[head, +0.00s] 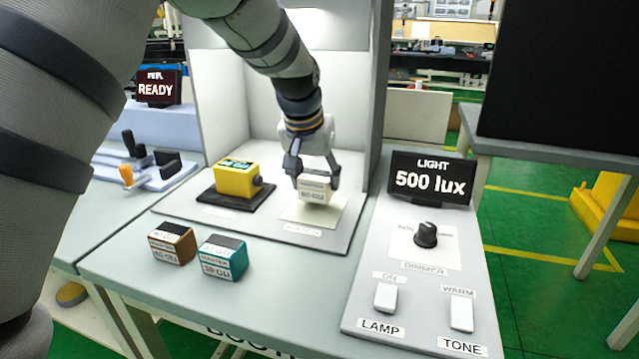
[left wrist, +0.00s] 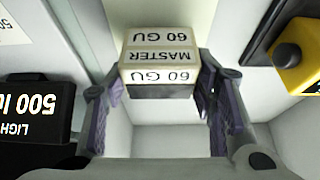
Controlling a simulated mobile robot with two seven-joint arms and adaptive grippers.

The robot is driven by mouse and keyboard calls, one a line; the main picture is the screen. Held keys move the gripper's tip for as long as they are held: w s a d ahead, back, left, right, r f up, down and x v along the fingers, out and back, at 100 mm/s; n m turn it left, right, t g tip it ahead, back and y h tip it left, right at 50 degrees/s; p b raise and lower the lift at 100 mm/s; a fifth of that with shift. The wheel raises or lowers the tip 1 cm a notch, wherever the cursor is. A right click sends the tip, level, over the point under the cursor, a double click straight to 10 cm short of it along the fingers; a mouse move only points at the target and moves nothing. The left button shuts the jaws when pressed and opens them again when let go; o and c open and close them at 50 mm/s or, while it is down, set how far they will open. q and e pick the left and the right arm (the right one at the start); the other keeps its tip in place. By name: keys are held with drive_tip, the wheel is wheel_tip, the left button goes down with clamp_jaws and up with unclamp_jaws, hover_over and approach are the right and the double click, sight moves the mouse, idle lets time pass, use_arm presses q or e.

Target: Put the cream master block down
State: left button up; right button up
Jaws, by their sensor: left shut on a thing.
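The cream master block (head: 313,187) is between the fingers of my left gripper (head: 312,180), which is shut on it. In the head view it is at the pale square patch (head: 296,212) inside the light booth; I cannot tell whether its underside touches the patch. In the left wrist view the cream block (left wrist: 160,58) reads "MASTER 60 GU", with the fingers of the left gripper (left wrist: 160,110) on either side. My right gripper does not show.
A yellow meter (head: 236,180) on a dark pad stands left of the block. A brown block (head: 172,243) and a teal block (head: 222,257) sit on the front table. The light panel (head: 400,275) with display (head: 431,179), knob and switches is at right.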

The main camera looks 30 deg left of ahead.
use_arm(q)
wheel_tip(320, 180, down, 3)
drive_tip(key=shift+r, duration=0.1)
drive_tip(key=shift+s+r, duration=0.25)
drive_tip(key=shift+s, duration=0.15)
drive_tip(key=shift+s+r, duration=0.15)
drive_tip(key=o, duration=1.2)
drive_tip(key=shift+w+f, duration=0.25)
drive_tip(key=shift+w, duration=0.05)
drive_tip(key=v, duration=1.2)
drive_tip(key=shift+r, duration=0.15)
